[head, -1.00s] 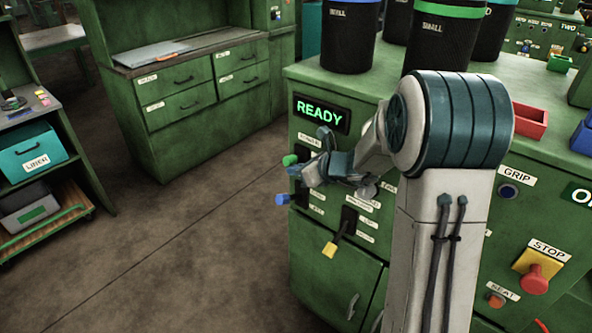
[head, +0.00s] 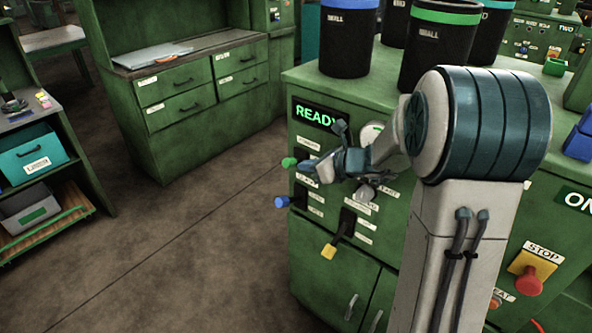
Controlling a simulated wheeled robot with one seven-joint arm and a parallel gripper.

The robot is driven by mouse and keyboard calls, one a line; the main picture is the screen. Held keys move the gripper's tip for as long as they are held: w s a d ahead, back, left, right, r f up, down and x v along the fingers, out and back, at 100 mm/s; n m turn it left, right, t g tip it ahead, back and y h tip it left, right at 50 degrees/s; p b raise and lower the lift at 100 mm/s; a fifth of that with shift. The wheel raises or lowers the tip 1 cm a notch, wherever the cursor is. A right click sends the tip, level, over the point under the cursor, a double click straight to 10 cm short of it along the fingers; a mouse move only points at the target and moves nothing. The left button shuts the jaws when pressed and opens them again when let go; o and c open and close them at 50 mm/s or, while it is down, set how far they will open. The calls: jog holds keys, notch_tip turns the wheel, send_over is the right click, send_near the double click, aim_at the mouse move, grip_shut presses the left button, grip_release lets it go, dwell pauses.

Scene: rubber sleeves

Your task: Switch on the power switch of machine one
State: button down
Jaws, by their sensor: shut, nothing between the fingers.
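Machine one is the green cabinet (head: 300,235) at the centre and right, with a sign (head: 578,199) starting "ON", cut off by the picture's edge. Its lit display (head: 313,115) shows green letters, "READ", the last one covered by my arm. Below it a small label (head: 309,143) seems to read POWER. A green-knobbed lever (head: 289,162) sticks out to the left under that label. My gripper (head: 311,168) is shut and empty, close to the right of the green knob. I cannot tell whether they touch. It hides part of the panel.
A blue-knobbed lever (head: 282,201) and a yellow-knobbed lever (head: 329,251) sit lower on the panel. A red stop button (head: 529,281) is at the right. Black bins (head: 437,45) stand on top. The floor (head: 200,250) to the left is clear.

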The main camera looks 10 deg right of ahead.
jog(key=shift+s+d+r, duration=0.1)
jog(key=shift+s+d, duration=0.7)
jog(key=shift+s, duration=0.2)
jog(key=shift+s, duration=0.1)
jog(key=s+a+r+n+g+h+p, duration=0.1)
jog(key=s+a+r+n+g, duration=0.15)
jog(key=s+n, duration=0.45)
jog(key=s+a+r+n+g+h+p, duration=0.1)
jog(key=s+n+g+p, duration=0.15)
jog(key=s+n, duration=0.4)
jog(key=s+d+r+n+h, duration=0.1)
jog(key=s+d+n+h, duration=0.2)
jog(key=s+n, duration=0.3)
jog(key=s+d+r+n+g+h+p, duration=0.1)
jog(key=s+d+n+h, duration=0.2)
jog(key=s+n, duration=0.4)
jog(key=shift+d+r+h, duration=0.35)
jog(key=shift+r+h, duration=0.05)
